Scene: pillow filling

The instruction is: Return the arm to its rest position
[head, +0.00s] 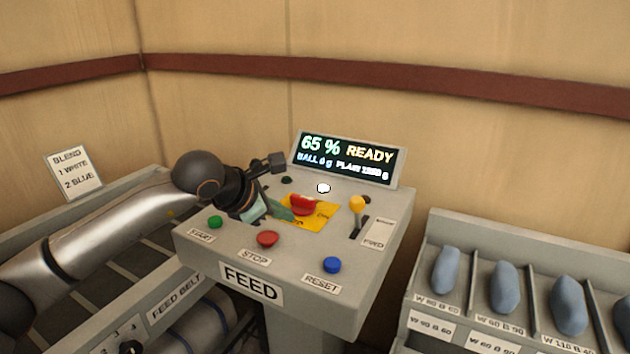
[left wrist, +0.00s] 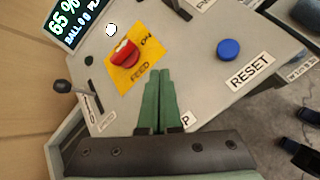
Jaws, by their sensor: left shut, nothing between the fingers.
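My left gripper (head: 288,214) reaches in from the left over the grey feed panel (head: 205,240). Its green fingers are shut and empty, just left of the red rocker switch (head: 304,204) on its yellow plate (head: 322,217). In the left wrist view the shut fingertips (left wrist: 159,74) point at the panel below the red switch (left wrist: 125,53); I cannot tell whether they touch it. The display (head: 347,159) reads 65 % READY. My right gripper is in neither view.
The panel carries a green start button (head: 215,222), a red stop button (head: 267,239), a blue reset button (head: 332,265) and a yellow-knobbed lever (head: 357,203). A feed belt runs at left, with a blend card (head: 75,172). A rack (head: 432,255) with several blue lumps stands right.

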